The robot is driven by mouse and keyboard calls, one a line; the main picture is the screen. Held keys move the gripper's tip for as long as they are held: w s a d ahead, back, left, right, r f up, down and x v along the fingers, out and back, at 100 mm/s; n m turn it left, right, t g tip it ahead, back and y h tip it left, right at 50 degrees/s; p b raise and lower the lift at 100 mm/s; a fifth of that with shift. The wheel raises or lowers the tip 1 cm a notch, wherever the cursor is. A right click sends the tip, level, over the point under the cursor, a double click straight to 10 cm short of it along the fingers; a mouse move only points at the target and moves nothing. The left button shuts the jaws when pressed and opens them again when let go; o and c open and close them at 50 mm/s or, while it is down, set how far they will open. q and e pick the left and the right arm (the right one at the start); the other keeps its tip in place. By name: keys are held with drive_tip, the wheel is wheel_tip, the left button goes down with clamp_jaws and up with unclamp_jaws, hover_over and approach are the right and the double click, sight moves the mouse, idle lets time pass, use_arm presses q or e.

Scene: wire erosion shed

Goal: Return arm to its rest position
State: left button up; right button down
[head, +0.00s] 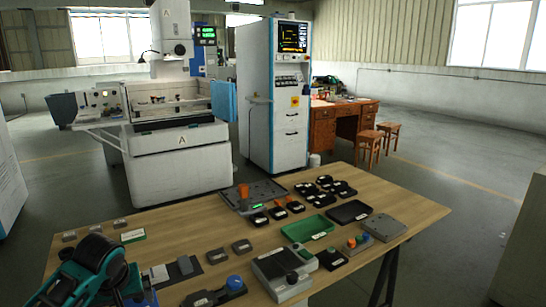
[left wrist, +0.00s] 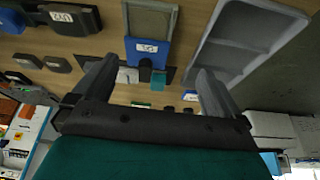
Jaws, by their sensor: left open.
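My left arm (head: 92,262), teal and black, comes in at the lower left of the head view, over the near left corner of the wooden table (head: 165,222). Its fingertips cannot be made out there. In the left wrist view my left gripper (left wrist: 155,72) has its two grey fingers spread wide, with nothing held between them. Beyond the fingers are a blue labelled block (left wrist: 147,50) and a grey tray (left wrist: 240,40), apart from the fingers as far as I can tell. My right arm and gripper are not in view.
A green tray (head: 307,229), a black tray (head: 348,212) and several small black parts fill the table's right side. A white machine (head: 180,165) stands behind.

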use_arm(q)
drive_tip(key=s+d+f+m+h, duration=0.1)
drive_tip(key=s+d+f+m, duration=0.2)
drive_tip(key=s+d+f, duration=0.25)
drive_tip(key=s+d+m+h, duration=0.1)
drive_tip(key=s+d+m, duration=0.15)
drive_tip(key=s, duration=0.85)
drive_tip(key=s+d+m, duration=0.2)
drive_tip(key=s+d, duration=0.1)
drive_tip(key=s, duration=0.8)
drive_tip(key=w+d+f+t+h, duration=0.2)
drive_tip(key=w+f+t, duration=0.5)
drive_tip(key=w+f, duration=0.1)
drive_tip(key=shift+d+f+m, duration=0.3)
drive_tip(key=shift+f+m, duration=0.1)
drive_tip(key=shift+m, duration=0.05)
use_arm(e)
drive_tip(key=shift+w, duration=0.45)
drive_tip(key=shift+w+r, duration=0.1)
use_arm(q)
drive_tip(key=shift+c, duration=0.4)
